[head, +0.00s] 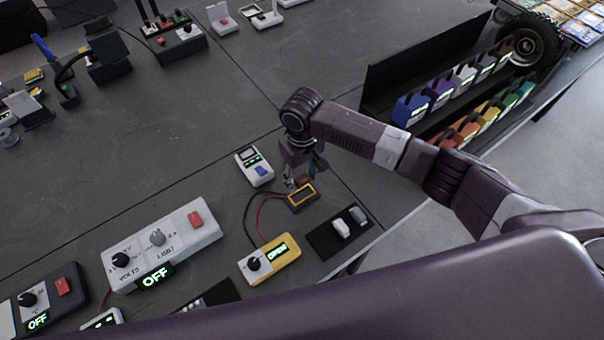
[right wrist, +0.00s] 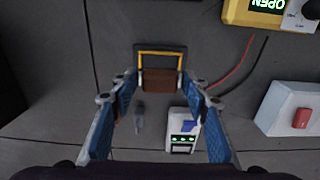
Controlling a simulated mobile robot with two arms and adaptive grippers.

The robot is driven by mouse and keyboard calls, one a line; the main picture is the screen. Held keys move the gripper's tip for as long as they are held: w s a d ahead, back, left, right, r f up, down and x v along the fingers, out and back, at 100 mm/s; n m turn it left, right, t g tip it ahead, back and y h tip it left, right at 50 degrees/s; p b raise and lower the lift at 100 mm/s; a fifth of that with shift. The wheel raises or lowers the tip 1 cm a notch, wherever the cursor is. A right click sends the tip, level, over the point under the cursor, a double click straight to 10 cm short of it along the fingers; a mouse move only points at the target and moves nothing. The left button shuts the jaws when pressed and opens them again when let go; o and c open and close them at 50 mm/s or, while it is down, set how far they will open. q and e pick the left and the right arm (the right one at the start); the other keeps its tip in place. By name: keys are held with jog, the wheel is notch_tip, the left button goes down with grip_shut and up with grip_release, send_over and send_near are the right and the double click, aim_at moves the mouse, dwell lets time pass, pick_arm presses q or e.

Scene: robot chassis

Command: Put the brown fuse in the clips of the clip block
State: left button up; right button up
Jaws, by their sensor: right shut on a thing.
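The brown fuse (right wrist: 162,82) is between the fingertips of my right gripper (right wrist: 163,84), which is shut on it. In the head view the fuse (head: 304,180) shows as a small brown patch at the fingertips of the right gripper (head: 301,178). The clip block (head: 303,197), dark with a yellow frame, lies on the bench right by the fuse. In the right wrist view the clip block (right wrist: 162,55) is just beyond the fuse, which overlaps its near edge. I cannot tell whether they touch; the clips are not clear. My left gripper is not in view.
Black and red wires join the clip block to a yellow meter (head: 269,260) reading OPEN. A white device (head: 254,168) with a blue button stands close by. A black plate with two switches (head: 337,231) lies to the right.

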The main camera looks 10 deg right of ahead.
jog(key=b, duration=0.2)
send_over(302, 196)
jog(key=shift+f, duration=2.55)
jog(key=shift+p, duration=0.45)
jog(key=shift+p, duration=0.3)
jog(key=shift+p, duration=0.35)
jog(key=shift+f+b, duration=0.5)
jog(key=shift+f, duration=0.45)
jog(key=o, duration=1.2)
